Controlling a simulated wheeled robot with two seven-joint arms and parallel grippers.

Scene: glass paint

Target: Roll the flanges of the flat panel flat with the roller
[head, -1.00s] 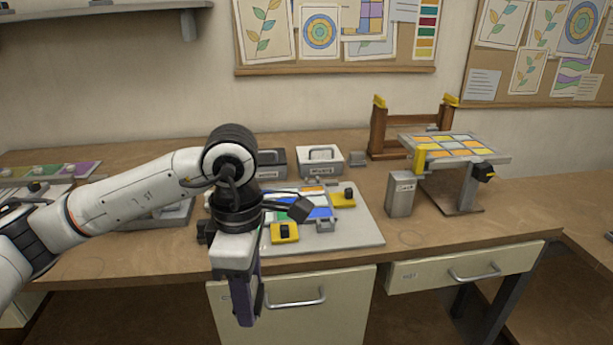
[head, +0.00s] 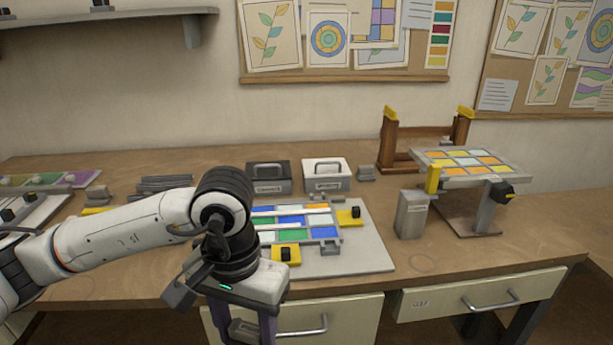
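I cannot pick out the roller. My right gripper is not in view.
Yellow clamps (head: 286,255) (head: 349,217) sit at the panel's edges. Behind stand a dark box (head: 268,180) and a white box (head: 326,176). A grey block (head: 411,214) and a raised stand with a tiled panel (head: 469,163) are at right. Drawers (head: 480,292) front the bench.

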